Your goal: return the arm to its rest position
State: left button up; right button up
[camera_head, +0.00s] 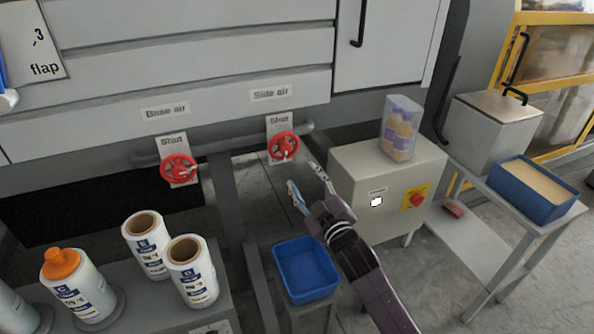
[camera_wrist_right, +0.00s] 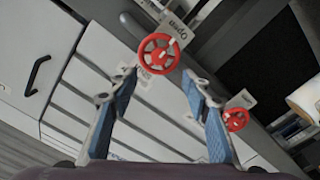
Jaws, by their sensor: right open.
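My right gripper (camera_head: 306,180) is open and empty in the head view, in front of the machine and above the blue bin. Its arm comes in from the lower right. In the right wrist view its two blue-padded fingers (camera_wrist_right: 160,85) are spread apart with nothing between them. The red side air valve wheel (camera_head: 284,147) is just beyond the fingertips and apart from them; it also shows between and beyond them in the wrist view (camera_wrist_right: 159,55). The red base air valve wheel (camera_head: 178,168) is further left. My left gripper does not show.
An empty blue bin (camera_head: 306,268) stands below my right gripper. A grey control box (camera_head: 391,183) with a clear container (camera_head: 401,128) on top is close at its right. A blue tray (camera_head: 533,190) sits on the right-hand table.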

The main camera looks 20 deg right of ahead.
jog(key=s+f+m+g, duration=0.1)
jog(key=s+f+g, duration=0.25)
jog(key=f, duration=1.55)
jog(key=s+f+m+g, duration=0.1)
jog(key=s+f+g, duration=0.1)
jog(key=s+f, duration=0.35)
jog(key=s+f+g, duration=0.1)
jog(key=s+f, duration=0.2)
jog(key=f, duration=0.6)
jog(key=s+f+m+g, duration=0.15)
jog(key=s+f, duration=0.25)
jog(key=f, duration=0.4)
jog(key=s+f+g, duration=0.3)
jog(key=s+f, duration=0.4)
jog(key=s, duration=0.3)
jog(key=s+f+g, duration=0.2)
jog(key=s+f, duration=0.6)
jog(key=s, duration=0.3)
jog(key=s+f+m+g, duration=0.1)
jog(key=s+f+g, duration=0.1)
jog(key=s, duration=0.8)
jog(key=s+f+m+g, duration=0.1)
jog(key=s+f, duration=0.3)
jog(key=s, duration=0.6)
jog(key=shift+g+h, duration=0.3)
jog(key=shift+g, duration=0.2)
jog(key=shift+d, duration=0.1)
